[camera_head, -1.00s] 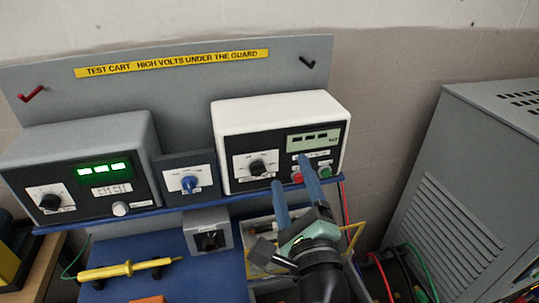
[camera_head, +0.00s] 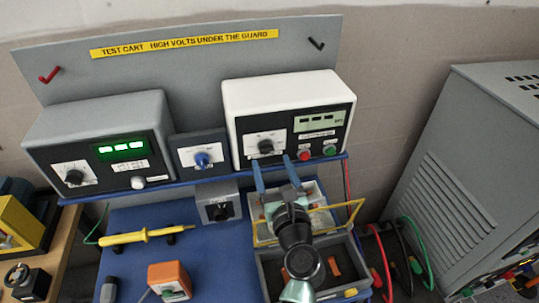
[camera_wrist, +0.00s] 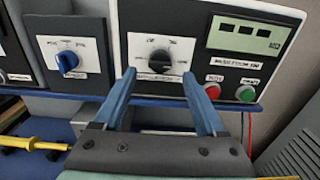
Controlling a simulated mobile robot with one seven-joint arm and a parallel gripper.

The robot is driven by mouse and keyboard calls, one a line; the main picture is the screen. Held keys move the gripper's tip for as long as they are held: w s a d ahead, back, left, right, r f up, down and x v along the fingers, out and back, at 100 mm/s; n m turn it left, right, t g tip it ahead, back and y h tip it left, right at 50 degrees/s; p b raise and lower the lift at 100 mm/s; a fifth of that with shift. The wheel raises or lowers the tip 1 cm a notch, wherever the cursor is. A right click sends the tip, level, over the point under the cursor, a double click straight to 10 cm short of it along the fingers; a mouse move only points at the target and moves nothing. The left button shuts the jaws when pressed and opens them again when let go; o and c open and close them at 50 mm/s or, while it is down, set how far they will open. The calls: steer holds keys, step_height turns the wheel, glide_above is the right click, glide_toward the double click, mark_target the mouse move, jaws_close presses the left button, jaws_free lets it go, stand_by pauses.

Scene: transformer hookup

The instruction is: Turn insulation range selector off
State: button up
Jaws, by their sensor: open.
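A white-cased tester (camera_head: 285,92) with a black front stands on the blue shelf at the right. Its black range knob (camera_head: 266,146) sits on a white dial plate, and its small print is too blurred to read. The knob also shows in the wrist view (camera_wrist: 160,60), ahead of the fingertips with its pointer not clearly readable. My gripper (camera_head: 272,163) is open and empty just below the knob in the head view. In the wrist view my gripper (camera_wrist: 159,75) has one blue finger each side of the knob's line; contact is not visible.
Red (camera_head: 304,155) and green (camera_head: 330,151) buttons sit right of the knob, near the right finger. A blue knob (camera_head: 202,160) on a small panel is to the left. A yellow-framed tray (camera_head: 340,205) lies below my gripper. A grey cabinet (camera_head: 455,170) stands at the right.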

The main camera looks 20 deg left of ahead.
mark_target(268, 153)
steer(key=shift+x, duration=1.6)
jaws_close()
